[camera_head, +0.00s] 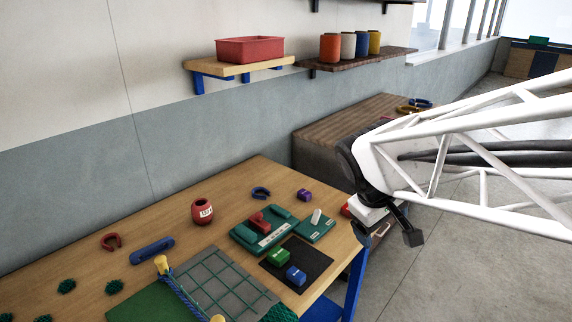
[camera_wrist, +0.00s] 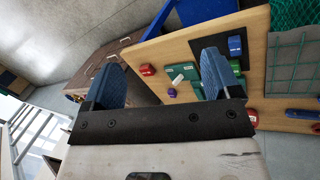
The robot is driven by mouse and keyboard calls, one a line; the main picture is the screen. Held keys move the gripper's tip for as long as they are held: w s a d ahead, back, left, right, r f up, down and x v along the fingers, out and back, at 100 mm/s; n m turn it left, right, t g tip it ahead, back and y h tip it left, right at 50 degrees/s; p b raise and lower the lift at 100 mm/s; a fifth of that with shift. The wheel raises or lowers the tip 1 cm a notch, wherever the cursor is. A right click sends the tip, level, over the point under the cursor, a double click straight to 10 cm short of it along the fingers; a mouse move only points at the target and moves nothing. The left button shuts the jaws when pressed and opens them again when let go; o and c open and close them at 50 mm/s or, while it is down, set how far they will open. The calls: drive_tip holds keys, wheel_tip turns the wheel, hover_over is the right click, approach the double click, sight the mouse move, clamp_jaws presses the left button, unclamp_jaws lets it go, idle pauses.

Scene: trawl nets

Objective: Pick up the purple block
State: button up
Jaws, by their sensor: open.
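A green tray (camera_head: 239,237) with a red block (camera_head: 260,222) stands in front of the purple block. Green (camera_head: 278,257) and blue (camera_head: 296,275) blocks lie on a dark mat. A red jar (camera_head: 202,211) stands left. A brown bench (camera_head: 345,118) stands behind. Open floor lies right.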

drive_tip(key=w+f+n+t+h, duration=0.1)
drive_tip(key=w+n+h, duration=0.15)
drive_tip(key=w, duration=0.55)
drive_tip(key=w+a+f+n+h, duration=0.15)
drive_tip(key=w+n, duration=0.25)
drive_tip(key=w, duration=0.4)
drive_tip(key=w+f+n+t+h, duration=0.15)
drive_tip(key=w+n, duration=0.25)
drive_tip(key=w, duration=0.4)
drive_tip(key=w+a+f+n+t, duration=0.1)
drive_tip(key=w+a+f+n, duration=0.2)
drive_tip(key=w, duration=0.4)
drive_tip(key=w+a+f+n+t+h, duration=0.1)
drive_tip(key=w+a+f+n+t, duration=0.1)
drive_tip(key=w, duration=0.5)
drive_tip(key=w+a+f+n+t, duration=0.1)
drive_tip(key=w+a+f+n, duration=0.4)
drive_tip(key=w+f+n, duration=0.1)
drive_tip(key=shift+w+f+t, duration=0.35)
drive_tip(key=shift+w+f, duration=0.45)
drive_tip(key=shift+w, duration=0.05)
drive_tip(key=shift+f, duration=0.1)
approach(307, 191)
drive_tip(key=shift+x, duration=2.3)
drive_tip(key=shift+w+a, duration=0.1)
drive_tip(key=shift+w, duration=0.05)
